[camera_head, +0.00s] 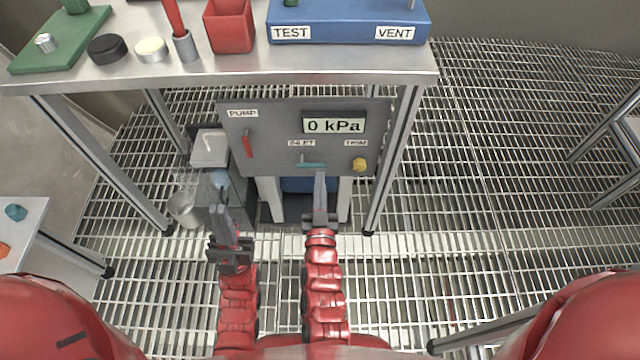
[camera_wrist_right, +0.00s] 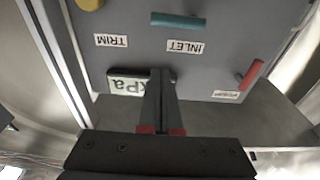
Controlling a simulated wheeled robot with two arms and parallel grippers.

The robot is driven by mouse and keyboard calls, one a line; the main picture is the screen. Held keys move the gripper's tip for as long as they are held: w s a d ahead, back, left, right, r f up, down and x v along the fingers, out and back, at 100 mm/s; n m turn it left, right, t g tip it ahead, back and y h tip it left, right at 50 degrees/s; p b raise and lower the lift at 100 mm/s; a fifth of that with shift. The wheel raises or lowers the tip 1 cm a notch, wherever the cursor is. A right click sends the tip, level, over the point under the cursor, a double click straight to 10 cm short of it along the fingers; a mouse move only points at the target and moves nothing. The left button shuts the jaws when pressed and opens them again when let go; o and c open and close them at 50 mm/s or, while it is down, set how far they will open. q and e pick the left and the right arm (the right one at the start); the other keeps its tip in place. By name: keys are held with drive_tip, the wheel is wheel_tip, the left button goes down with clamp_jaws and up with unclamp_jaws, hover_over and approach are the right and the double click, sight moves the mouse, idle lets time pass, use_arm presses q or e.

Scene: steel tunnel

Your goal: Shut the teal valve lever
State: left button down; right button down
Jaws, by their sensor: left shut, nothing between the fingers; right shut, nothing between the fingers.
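The teal valve lever (camera_head: 312,165) sits on the grey panel (camera_head: 270,140) under the INLET label and lies about level. It also shows in the right wrist view (camera_wrist_right: 178,20), where the picture is upside down. My right gripper (camera_head: 320,176) is shut and empty, its tips just below and right of the lever in the head view. In the right wrist view its fingers (camera_wrist_right: 159,75) show apart from the lever, over the display. My left gripper (camera_head: 220,208) is shut and empty, lower left of the panel. Whether the right tips touch the panel I cannot tell.
The panel also has a red PUMP lever (camera_head: 247,145), a yellow TRIM knob (camera_head: 359,165) and a display (camera_head: 334,125) reading 0 kPa. A steel table (camera_head: 200,72) stands above with a blue TEST/VENT box (camera_head: 348,20). Its legs flank the panel. Grating floor lies open at right.

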drive_tip(key=w, duration=0.2)
drive_tip(key=w+b, duration=0.1)
drive_tip(key=w, duration=0.2)
drive_tip(key=w+b, duration=0.1)
drive_tip(key=w, duration=0.1)
drive_tip(key=shift+w+r, duration=0.25)
drive_tip(key=shift+r, duration=0.15)
drive_tip(key=f, duration=0.1)
drive_tip(key=b, duration=0.1)
drive_tip(key=f, duration=0.1)
drive_tip(key=shift+s+f, duration=0.25)
drive_tip(key=shift+f, duration=0.1)
drive_tip(key=shift+s+f+b, duration=0.15)
drive_tip(key=shift+f+b, duration=0.3)
drive_tip(key=shift+f, duration=0.1)
